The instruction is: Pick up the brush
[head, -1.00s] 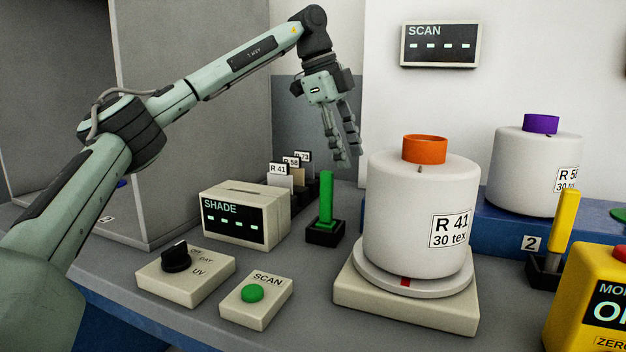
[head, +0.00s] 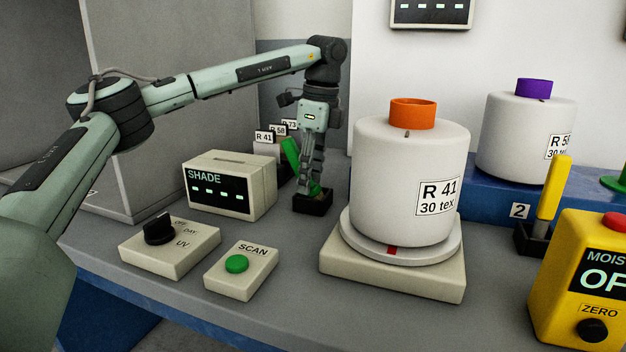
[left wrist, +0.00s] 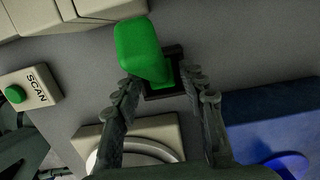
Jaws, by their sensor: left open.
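The brush, seen as a green handle (head: 291,153), stands in a small black holder (head: 314,204) and leans left, partly hidden by my left gripper. My left gripper (head: 309,188) points down at the holder, with its fingers low in front of the handle. In the left wrist view the green handle (left wrist: 140,50) is large, and the black holder (left wrist: 176,62) shows below it. The fingers of my left gripper (left wrist: 160,78) are apart, one on each side of the handle's lower end. I cannot tell whether they touch it. My right gripper is not in view.
The SHADE box (head: 232,186) and card rack stand left of the holder. A white bobbin (head: 400,190) on a scale (head: 380,272) stands close on the right.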

